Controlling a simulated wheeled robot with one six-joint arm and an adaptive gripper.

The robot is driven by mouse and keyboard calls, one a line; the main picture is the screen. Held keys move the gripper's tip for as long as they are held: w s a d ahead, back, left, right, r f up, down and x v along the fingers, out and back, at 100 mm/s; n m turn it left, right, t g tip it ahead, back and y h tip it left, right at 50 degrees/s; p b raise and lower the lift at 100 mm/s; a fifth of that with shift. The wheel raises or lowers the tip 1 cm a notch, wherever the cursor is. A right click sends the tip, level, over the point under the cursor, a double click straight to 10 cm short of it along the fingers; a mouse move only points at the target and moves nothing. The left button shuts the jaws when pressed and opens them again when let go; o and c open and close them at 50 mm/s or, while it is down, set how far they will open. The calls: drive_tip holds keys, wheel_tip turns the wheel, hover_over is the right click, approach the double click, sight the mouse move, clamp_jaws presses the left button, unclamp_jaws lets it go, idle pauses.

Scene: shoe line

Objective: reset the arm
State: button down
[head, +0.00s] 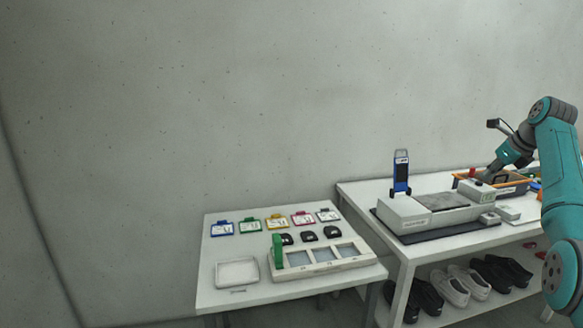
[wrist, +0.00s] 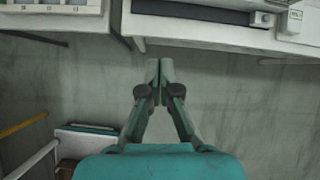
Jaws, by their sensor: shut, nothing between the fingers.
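My teal arm rises along the right edge of the head view and bends over at its top joint. My gripper (head: 488,176) hangs from it, tilted down and to the left, and overlaps the orange-rimmed crate in the picture. In the wrist view my gripper (wrist: 160,66) is shut, its two fingertips together and nothing between them. Bare grey floor shows below the fingertips there, with the table edges beyond them.
The left table (head: 207,277) holds coloured tags, a white tray (head: 237,273) and a compartment tray (head: 357,262).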

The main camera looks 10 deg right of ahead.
drive_tip(key=w+a+f+n+t, duration=0.15)
drive_tip(key=a+f, duration=0.25)
drive_tip(key=f, duration=0.8)
drive_tip(key=a+f+n+h, duration=0.1)
drive_tip(key=a+f+n, duration=0.3)
drive_tip(key=f, duration=0.8)
drive_tip(key=w+a+f+n, duration=0.15)
drive_tip(key=a+f, duration=0.35)
drive_tip(key=f, duration=0.7)
drive_tip(key=s+a+f+n+t+h, duration=0.15)
drive_tip(key=s+a+f+n, duration=0.65)
drive_tip(key=s+a+f, duration=1.1)
drive_tip(key=s+a+f+n+t, duration=0.1)
drive_tip(key=s+a+n, duration=0.4)
drive_tip(key=s, duration=0.7)
drive_tip(key=s+a+f+n+t, duration=0.1)
drive_tip(key=s+a+n, duration=0.2)
drive_tip(key=s+a, duration=0.6)
drive_tip(key=s+a+r+n+t+y, duration=0.2)
drive_tip(key=s+r+n, duration=0.8)
drive_tip(key=s+r, duration=1.2)
drive_tip(key=s+a+t, duration=0.1)
drive_tip(key=s+a, duration=0.1)
drive_tip(key=s, duration=0.1)
drive_tip(key=shift+a+r+n, duration=0.15)
drive_tip(key=shift+r+n, duration=0.05)
drive_tip(key=shift+n, duration=0.2)
